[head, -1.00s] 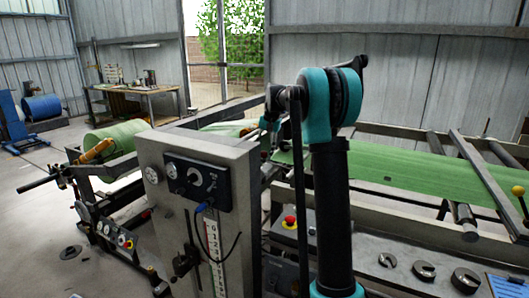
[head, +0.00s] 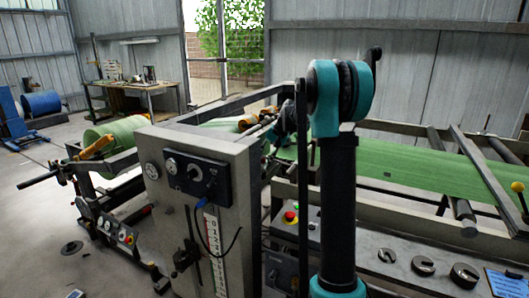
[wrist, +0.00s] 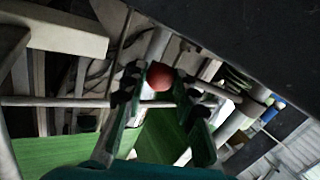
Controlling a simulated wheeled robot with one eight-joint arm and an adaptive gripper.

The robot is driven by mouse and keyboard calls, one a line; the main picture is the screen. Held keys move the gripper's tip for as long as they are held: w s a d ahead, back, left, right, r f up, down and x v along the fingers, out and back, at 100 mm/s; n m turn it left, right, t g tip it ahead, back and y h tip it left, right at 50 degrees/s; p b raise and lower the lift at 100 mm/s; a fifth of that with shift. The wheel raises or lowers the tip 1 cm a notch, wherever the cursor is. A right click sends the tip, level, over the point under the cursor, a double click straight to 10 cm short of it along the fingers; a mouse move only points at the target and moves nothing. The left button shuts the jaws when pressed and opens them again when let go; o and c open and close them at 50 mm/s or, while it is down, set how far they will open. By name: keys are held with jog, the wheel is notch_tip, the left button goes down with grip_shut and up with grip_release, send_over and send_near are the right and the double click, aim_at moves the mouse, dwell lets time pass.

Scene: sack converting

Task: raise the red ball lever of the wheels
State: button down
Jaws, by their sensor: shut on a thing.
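The red ball (wrist: 160,77) of the lever sits between the two fingertips of my gripper (wrist: 158,84) in the wrist view. The green-sided fingers lie on either side of it, with dark pads at the tips, and are shut on it. The lever's rod is hard to make out against the bars behind. In the head view the ball and the fingertips are hidden behind my arm and the grey control cabinet (head: 205,240).
Frame bars and rollers (wrist: 60,101) surround the ball closely. Green web (head: 400,165) runs to the right. A yellow ball lever (head: 518,187) stands at the far right. A red button (head: 290,216) and several dark slotted rings (head: 424,265) are on the near bench.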

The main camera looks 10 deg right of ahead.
jog(key=shift+d+x, duration=0.2)
jog(key=shift+x, duration=0.95)
jog(key=shift+s+f, duration=0.15)
jog(key=c, duration=1.2)
grip_release()
jog(key=v, duration=1.2)
jog(key=shift+s+d, duration=0.1)
jog(key=shift+d, duration=0.05)
jog(key=shift+s+f, duration=0.1)
